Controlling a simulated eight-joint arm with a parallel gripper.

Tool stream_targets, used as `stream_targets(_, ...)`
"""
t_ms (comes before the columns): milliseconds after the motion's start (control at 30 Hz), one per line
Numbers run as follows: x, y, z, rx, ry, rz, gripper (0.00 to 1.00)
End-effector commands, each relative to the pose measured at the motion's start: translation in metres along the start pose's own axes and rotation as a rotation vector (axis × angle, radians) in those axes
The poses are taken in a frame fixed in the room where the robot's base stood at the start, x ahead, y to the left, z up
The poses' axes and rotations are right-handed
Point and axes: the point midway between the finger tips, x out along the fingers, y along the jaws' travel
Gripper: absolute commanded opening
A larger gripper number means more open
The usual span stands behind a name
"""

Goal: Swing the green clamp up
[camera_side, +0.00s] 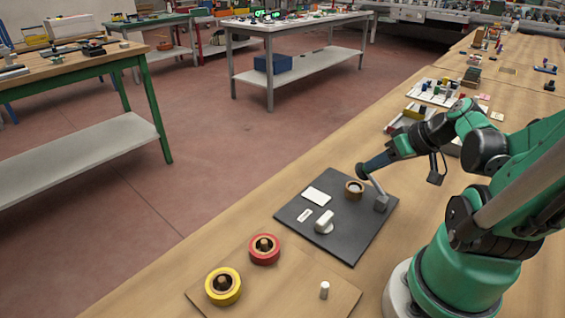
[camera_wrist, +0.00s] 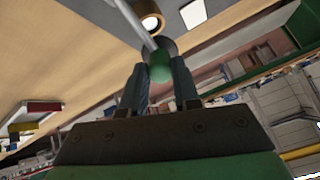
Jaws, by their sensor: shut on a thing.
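The green clamp shows in the wrist view as a green ball knob (camera_wrist: 160,70) on a pale grey lever (camera_wrist: 132,20). My gripper (camera_wrist: 161,80) has its two dark fingers on either side of the knob and is shut on it. In the side view my gripper (camera_side: 370,165) is at the upper end of the tilted lever (camera_side: 375,187). The lever rises from a grey clamp block (camera_side: 381,203) at the right side of the dark plate (camera_side: 350,240). The knob is hidden by the gripper in the side view.
On the plate are a brown ring (camera_side: 354,188), a white rectangle (camera_side: 316,196) and a pale block (camera_side: 324,222). A red ring (camera_side: 264,249), a yellow ring (camera_side: 223,286) and a white peg (camera_side: 324,290) stand nearer the front. Trays with small parts (camera_side: 434,92) lie behind my arm.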

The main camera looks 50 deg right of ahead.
Motion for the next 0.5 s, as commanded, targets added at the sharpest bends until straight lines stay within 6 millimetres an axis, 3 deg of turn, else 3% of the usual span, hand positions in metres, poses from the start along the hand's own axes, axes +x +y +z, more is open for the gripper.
stream_targets(133,0.0001,-0.0002,0.0002,0.000,-0.002,0.000,0.00)
stream_targets(167,0.0001,-0.0002,0.0003,0.000,-0.002,0.000,0.29)
stream_targets(267,0.0002,-0.0002,0.0003,0.000,-0.002,0.000,0.57)
stream_targets(500,0.0002,-0.0001,0.0002,0.000,-0.002,0.000,0.58)
